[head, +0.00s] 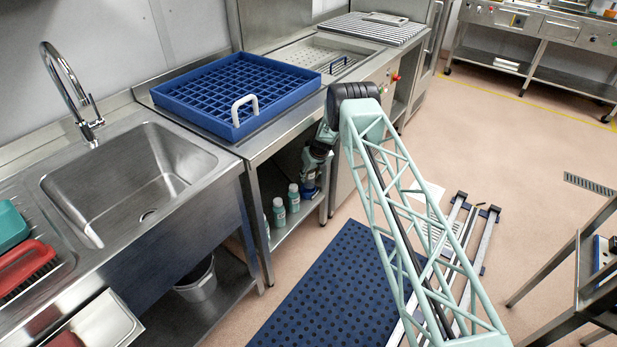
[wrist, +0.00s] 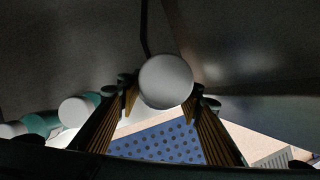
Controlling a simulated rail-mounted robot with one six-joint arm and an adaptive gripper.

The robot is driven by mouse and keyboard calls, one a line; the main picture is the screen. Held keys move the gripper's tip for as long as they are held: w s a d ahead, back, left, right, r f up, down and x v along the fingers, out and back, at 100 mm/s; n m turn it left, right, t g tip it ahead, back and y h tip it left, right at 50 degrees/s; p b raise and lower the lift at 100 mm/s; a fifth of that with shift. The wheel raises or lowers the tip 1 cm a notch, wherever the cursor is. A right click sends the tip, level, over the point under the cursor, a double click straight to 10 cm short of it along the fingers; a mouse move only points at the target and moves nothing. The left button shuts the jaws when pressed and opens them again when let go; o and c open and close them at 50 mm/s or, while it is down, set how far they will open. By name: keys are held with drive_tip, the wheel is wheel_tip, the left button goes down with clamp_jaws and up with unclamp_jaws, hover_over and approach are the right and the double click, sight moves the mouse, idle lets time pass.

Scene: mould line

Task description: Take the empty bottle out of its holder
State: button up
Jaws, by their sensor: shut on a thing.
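In the wrist view a round white cap (wrist: 165,82) sits between the two fingertips of my gripper (wrist: 163,103), which is shut on it. The cap is seen end-on, so the bottle body below it is hidden. In the head view my gripper (head: 313,178) is low beside the steel counter, at the lower shelf.
Two teal bottles with white caps, one nearer (head: 279,212) and one farther (head: 293,198), stand on the lower shelf (head: 287,232), left of my gripper. The counter with a blue rack (head: 215,120) hangs above. A blue dotted mat (head: 335,285) lies on the floor in front.

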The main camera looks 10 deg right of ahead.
drive_tip(key=s+d+b, duration=0.1)
drive_tip(key=s+d, duration=0.1)
drive_tip(key=s, duration=0.6)
drive_tip(key=s+d+b, duration=0.1)
drive_tip(key=s+d, duration=0.2)
drive_tip(key=s, duration=0.4)
drive_tip(key=shift+s, duration=0.4)
idle(0.5)
drive_tip(key=shift+s+f, duration=0.1)
drive_tip(key=shift+s, duration=0.05)
